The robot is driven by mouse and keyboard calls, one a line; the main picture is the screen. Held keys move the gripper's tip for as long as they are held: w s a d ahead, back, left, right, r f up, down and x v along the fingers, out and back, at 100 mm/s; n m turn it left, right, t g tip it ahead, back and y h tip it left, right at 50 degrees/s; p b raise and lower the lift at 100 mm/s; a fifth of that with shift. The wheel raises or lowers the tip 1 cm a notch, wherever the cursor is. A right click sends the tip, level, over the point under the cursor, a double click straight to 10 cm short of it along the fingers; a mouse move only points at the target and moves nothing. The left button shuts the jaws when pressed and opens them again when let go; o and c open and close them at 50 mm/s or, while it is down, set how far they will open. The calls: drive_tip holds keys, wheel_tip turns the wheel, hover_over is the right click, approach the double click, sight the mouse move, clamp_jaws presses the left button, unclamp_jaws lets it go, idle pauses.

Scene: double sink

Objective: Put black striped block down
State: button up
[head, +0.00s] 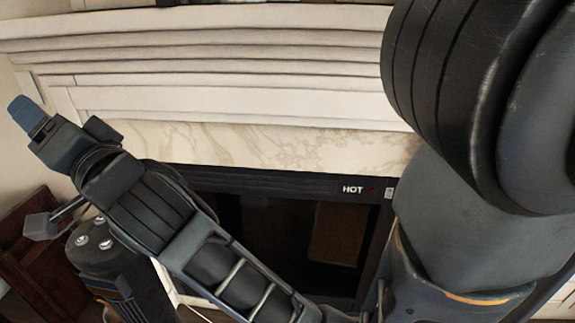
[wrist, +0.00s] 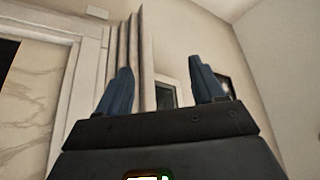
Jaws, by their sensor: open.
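My gripper (wrist: 160,68) is open in the wrist view, with its two blue-grey fingers spread apart and nothing between them. In the head view, my gripper (head: 26,114) is raised at the far left, level with the pale mantel. I see no black striped block in either view. My arm covers much of the right side and lower middle of the head view.
A white moulded mantel (head: 230,100) crosses the head view above a marble strip and a dark fireplace opening (head: 290,235) labelled HOT. A reddish-brown wooden object (head: 35,260) stands at lower left. Pale walls show beyond the fingers.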

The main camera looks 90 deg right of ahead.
drive_tip(key=s+a+f+n+g+y, duration=0.1)
drive_tip(key=s+a+f+n+y, duration=0.4)
drive_tip(key=f, duration=0.4)
drive_tip(key=s+a+f+n+y, duration=0.3)
drive_tip(key=s+a+f+n, duration=0.2)
drive_tip(key=s+f+n, duration=0.3)
drive_tip(key=s+a+f+n+g+y, duration=0.1)
drive_tip(key=s+a+f+n, duration=0.1)
drive_tip(key=s, duration=0.7)
drive_tip(key=s+a+f+n+g+y, duration=0.1)
drive_tip(key=s+a+f, duration=0.3)
drive_tip(key=s, duration=0.5)
drive_tip(key=shift+s+a+f+n+g, duration=0.15)
drive_tip(key=shift+s+a+n+g, duration=0.1)
drive_tip(key=shift+a+n+g, duration=0.3)
